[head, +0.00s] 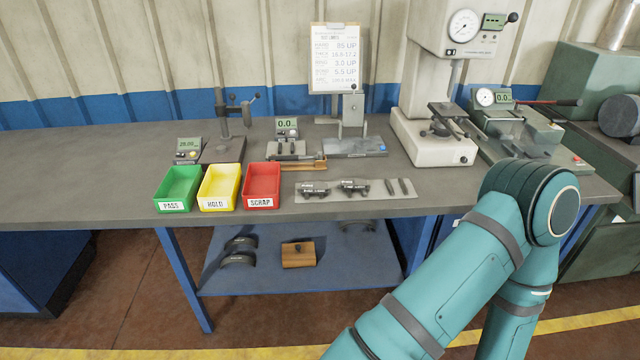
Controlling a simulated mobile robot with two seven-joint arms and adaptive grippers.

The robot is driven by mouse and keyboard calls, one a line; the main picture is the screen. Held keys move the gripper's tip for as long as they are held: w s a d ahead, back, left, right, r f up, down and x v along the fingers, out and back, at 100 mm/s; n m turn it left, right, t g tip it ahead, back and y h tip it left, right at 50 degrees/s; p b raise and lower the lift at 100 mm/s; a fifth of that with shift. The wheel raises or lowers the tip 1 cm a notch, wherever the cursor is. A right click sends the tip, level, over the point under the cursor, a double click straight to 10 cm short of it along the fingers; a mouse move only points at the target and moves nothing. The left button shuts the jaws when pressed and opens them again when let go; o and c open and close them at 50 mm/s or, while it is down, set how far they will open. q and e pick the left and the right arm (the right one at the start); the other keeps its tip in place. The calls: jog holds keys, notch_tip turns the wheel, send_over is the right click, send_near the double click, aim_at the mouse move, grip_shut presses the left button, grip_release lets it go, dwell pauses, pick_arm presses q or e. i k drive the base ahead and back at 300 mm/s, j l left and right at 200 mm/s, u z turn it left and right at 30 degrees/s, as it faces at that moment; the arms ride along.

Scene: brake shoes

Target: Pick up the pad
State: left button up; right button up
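A light grey tray (376,196) lies near the front edge of the bench. On it are a dark part with a white label (313,189), a second dark labelled part (354,187) to its right, and two small dark slim pieces (398,186) at the right end. I cannot tell which of these is the pad. All of them rest on the tray, with no gripper near them. My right arm (455,265) rises from the bottom and bends at the right of the bench, its far end running out of the bottom of the picture. Neither gripper shows.
Green PASS (172,206), yellow HOLD (217,206) and red SCRAP (261,202) bins stand left of the tray. Gauges, a clipboard (335,60) and a white press (432,150) stand behind. The bench's left end is clear. A blue lower shelf (345,270) holds curved shoes and a wooden block (298,256).

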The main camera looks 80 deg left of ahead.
aim_at(349, 183)
jog(key=u, duration=2.25)
jog(key=i+l+u, duration=0.1)
jog(key=i+l, duration=0.85)
jog(key=i, duration=0.1)
